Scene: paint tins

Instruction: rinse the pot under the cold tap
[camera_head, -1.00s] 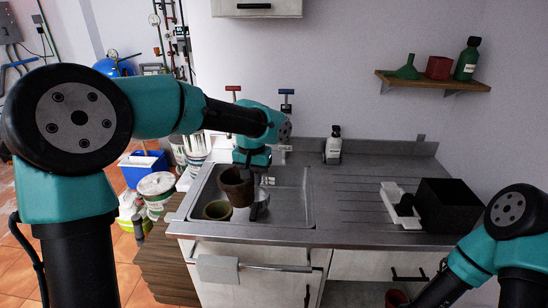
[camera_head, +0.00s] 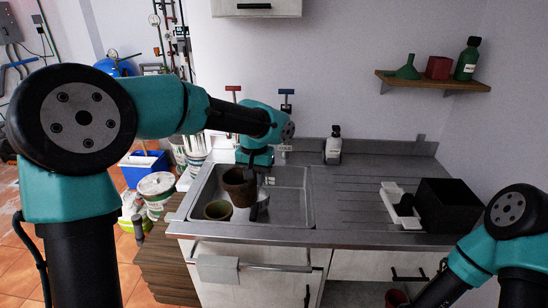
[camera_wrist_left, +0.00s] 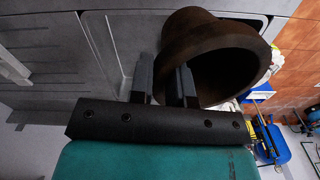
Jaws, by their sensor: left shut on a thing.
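A brown pot (camera_head: 239,190) is in my left gripper (camera_head: 249,171), over the left part of the sink basin (camera_head: 290,207). In the left wrist view the pot (camera_wrist_left: 215,45) lies tipped in the picture, its wide rim near the fingers. My left gripper (camera_wrist_left: 165,78) is shut on the pot's wall. A cold tap with a blue handle (camera_head: 286,92) stands behind the sink, right of a red-handled tap (camera_head: 233,89). My arm hides part of the taps, and I see no clear water. My right gripper is out of view; only its arm shows at lower right.
A black box (camera_head: 450,205) and white holder (camera_head: 399,205) sit at right. White tubs (camera_head: 157,187) stand left of the sink.

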